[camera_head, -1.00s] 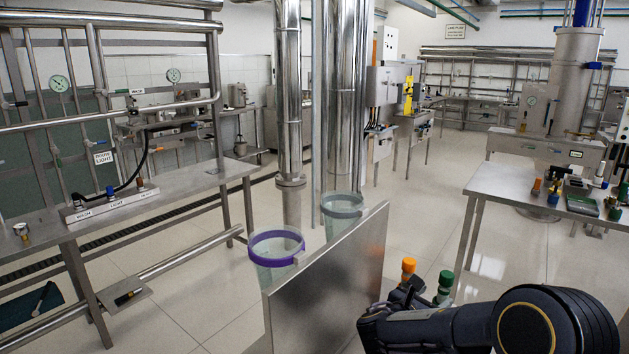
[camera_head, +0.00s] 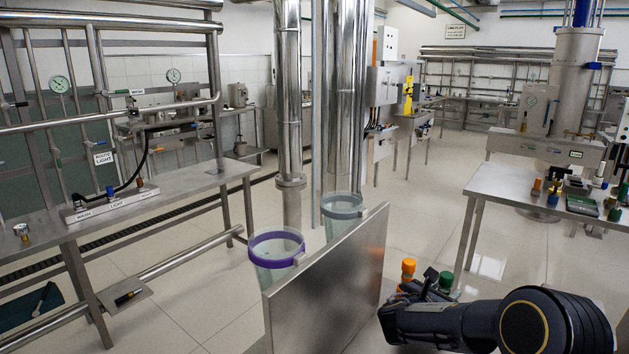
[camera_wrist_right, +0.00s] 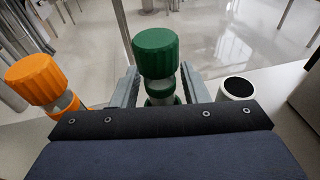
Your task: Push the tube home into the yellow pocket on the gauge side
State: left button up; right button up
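My right gripper (camera_head: 433,277) is at the green-capped tube. In the right wrist view, the green-capped tube (camera_wrist_right: 156,55) stands upright between the two fingers of my right gripper (camera_wrist_right: 160,75), which are open with small gaps beside it. The orange-capped tube (camera_wrist_right: 42,80) is left of the fingers. The tubes' lower parts are hidden. My left gripper is not in view. I cannot make out a yellow pocket for a tube.
A white cylinder with a black top (camera_wrist_right: 237,90) stands right of the fingers. The upright metal panel (camera_head: 330,285) is left of my right arm, with a purple-rimmed bucket (camera_head: 276,250) and a grey-rimmed bucket (camera_head: 343,212) behind it. A table (camera_head: 500,190) stands farther right.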

grip_shut()
jog(key=shift+r, duration=0.15)
